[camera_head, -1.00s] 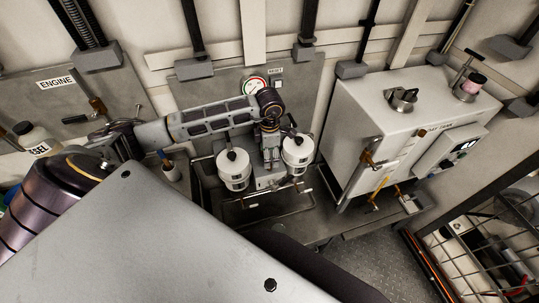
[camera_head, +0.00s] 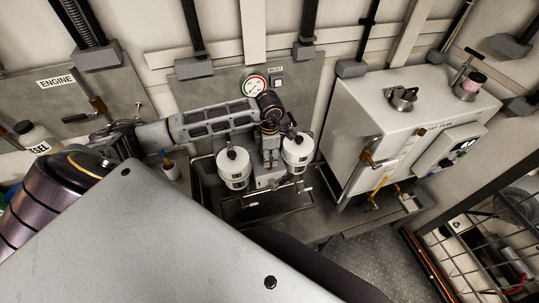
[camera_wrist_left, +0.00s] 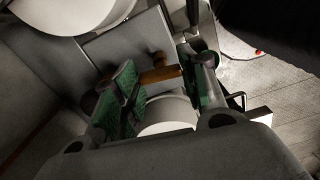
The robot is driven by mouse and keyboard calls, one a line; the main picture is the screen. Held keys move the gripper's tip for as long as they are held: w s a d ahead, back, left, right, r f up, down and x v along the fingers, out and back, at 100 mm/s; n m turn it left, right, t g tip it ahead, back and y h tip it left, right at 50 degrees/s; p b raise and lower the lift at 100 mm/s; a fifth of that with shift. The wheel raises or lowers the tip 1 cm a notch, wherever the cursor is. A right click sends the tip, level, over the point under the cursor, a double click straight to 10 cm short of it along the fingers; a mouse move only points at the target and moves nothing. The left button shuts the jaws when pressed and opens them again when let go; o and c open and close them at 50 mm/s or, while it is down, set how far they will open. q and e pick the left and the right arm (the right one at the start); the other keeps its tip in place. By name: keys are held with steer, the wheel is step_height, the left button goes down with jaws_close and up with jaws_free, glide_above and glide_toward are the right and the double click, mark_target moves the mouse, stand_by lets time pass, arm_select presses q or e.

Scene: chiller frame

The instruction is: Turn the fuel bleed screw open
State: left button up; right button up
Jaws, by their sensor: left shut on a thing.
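The fuel bleed screw (camera_wrist_left: 160,73) shows in the left wrist view as a small brass-coloured piece with a short crossbar. It sits between the green-padded fingers of my left gripper (camera_wrist_left: 163,68), which is shut on it. In the head view my left gripper (camera_head: 269,158) points down between two white filter canisters, the left one (camera_head: 234,171) and the right one (camera_head: 298,154). The gripper hides the screw there. My right gripper is not in view.
A round gauge (camera_head: 255,84) is on the back panel just behind my left wrist. A white day tank (camera_head: 375,115) with brass valves stands to the right. A wire basket (camera_head: 485,250) is at the lower right. A bottle (camera_head: 35,138) stands at the left.

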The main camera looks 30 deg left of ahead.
arm_select(q)
steer(key=shift+f+n+b, duration=0.1)
steer(key=shift+n+b, duration=0.4)
steer(key=shift+b, duration=0.4)
steer(key=shift+n+b, duration=0.3)
steer(key=shift+b, duration=0.05)
steer(key=o, duration=1)
steer(key=shift+o, duration=0.2)
steer(key=shift+r, duration=0.75)
step_height(320, 180, up, 11)
steer(key=shift+f, duration=0.15)
